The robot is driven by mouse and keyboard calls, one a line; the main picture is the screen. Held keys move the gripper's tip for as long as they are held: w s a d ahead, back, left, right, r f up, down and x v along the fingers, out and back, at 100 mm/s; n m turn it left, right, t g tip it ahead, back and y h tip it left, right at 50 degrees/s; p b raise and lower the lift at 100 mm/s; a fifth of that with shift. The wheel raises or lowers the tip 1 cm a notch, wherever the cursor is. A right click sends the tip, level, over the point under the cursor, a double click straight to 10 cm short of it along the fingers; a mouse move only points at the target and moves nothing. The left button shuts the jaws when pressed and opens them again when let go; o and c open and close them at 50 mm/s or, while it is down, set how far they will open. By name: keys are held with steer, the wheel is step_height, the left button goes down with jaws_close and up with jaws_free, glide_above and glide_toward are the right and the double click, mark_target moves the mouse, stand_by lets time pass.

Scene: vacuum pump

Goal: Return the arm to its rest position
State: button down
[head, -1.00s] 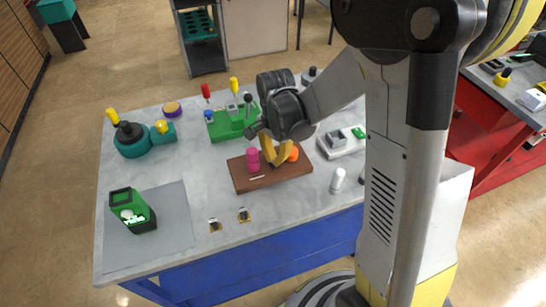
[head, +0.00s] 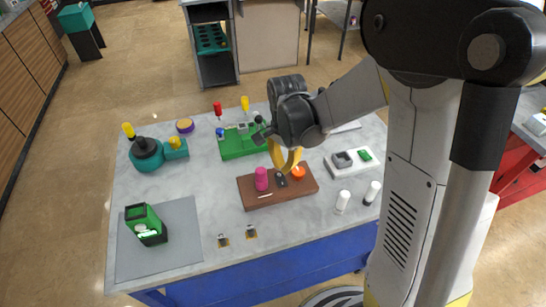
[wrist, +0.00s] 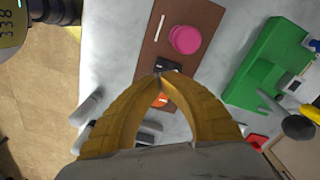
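My gripper (head: 287,172) has yellow curved fingers and hangs over the brown board (head: 252,200) on the table. In the wrist view the fingertips (wrist: 160,78) come together, with nothing clearly held between them. A small dark part (head: 281,181) lies on the board just below the tips; it also shows in the wrist view (wrist: 168,66). A magenta cylinder (head: 261,179) stands on the board left of my gripper. An orange round part (head: 298,172) is to the right, partly hidden by the fingers in the wrist view.
A green fixture (head: 236,148) stands behind the board. A white tray (head: 345,167) and two small bottles (head: 343,202) are to the right. A teal pump (head: 148,160) and a green-black device (head: 145,225) stand at left. The table's (head: 205,190) left middle is clear.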

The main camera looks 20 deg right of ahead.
steer(key=s+r+n+t+b, duration=0.7)
steer(key=s+n+b, duration=0.1)
steer(key=s+n, duration=0.4)
steer(key=shift+s+r, duration=0.35)
steer(key=shift+d, duration=0.1)
stand_by(0.8)
